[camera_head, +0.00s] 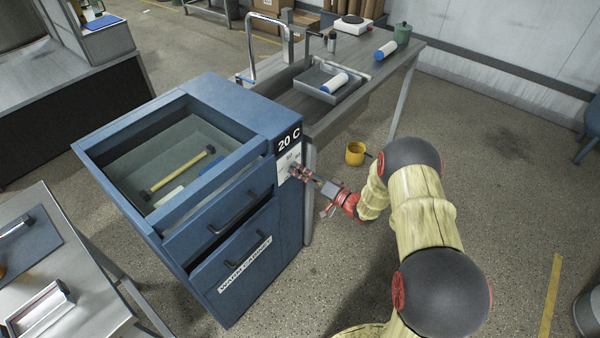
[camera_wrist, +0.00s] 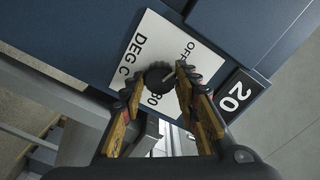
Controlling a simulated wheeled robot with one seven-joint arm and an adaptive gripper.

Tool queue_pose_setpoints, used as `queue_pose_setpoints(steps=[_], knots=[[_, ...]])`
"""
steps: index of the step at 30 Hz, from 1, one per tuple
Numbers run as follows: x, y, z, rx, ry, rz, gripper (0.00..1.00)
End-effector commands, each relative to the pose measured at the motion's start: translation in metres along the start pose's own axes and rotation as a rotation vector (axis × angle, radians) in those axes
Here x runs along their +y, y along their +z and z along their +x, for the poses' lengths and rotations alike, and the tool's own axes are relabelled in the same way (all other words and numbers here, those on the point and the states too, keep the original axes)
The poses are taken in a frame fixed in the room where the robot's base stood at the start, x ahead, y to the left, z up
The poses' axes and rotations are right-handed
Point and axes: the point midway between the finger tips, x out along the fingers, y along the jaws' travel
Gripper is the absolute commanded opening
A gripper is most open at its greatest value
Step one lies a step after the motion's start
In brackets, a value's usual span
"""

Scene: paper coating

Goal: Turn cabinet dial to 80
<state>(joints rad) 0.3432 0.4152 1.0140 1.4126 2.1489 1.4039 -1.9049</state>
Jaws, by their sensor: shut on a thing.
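The blue warm cabinet (camera_head: 255,262) stands left of centre in the head view, with a black "20 C" sign (camera_head: 289,139) near its upper right corner. The sign also shows in the wrist view (camera_wrist: 236,94). Below it is a white dial plate (camera_wrist: 187,36) marked "OFF", "80" and "DEG C". The round black dial (camera_wrist: 157,76) sits on this plate, with a light line at its right side; its exact setting is unclear. My gripper (camera_head: 297,172) is at the plate, its two fingers around the dial, shut on it. The fingers partly cover the plate.
A grey bench (camera_head: 400,62) with a tray (camera_head: 352,91) stands behind. A yellow mug (camera_head: 355,153) is on the floor. Floor to the right is mostly clear.

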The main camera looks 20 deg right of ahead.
Motion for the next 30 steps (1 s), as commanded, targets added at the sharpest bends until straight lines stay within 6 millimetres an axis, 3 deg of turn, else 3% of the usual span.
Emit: queue_pose_setpoints(steps=[11,30], knots=[[0.001,0.0005,-0.0003,0.0,0.002,0.156,0.06],[0.0008,0.0006,-0.0006,0.001,0.003,0.752,0.06]])
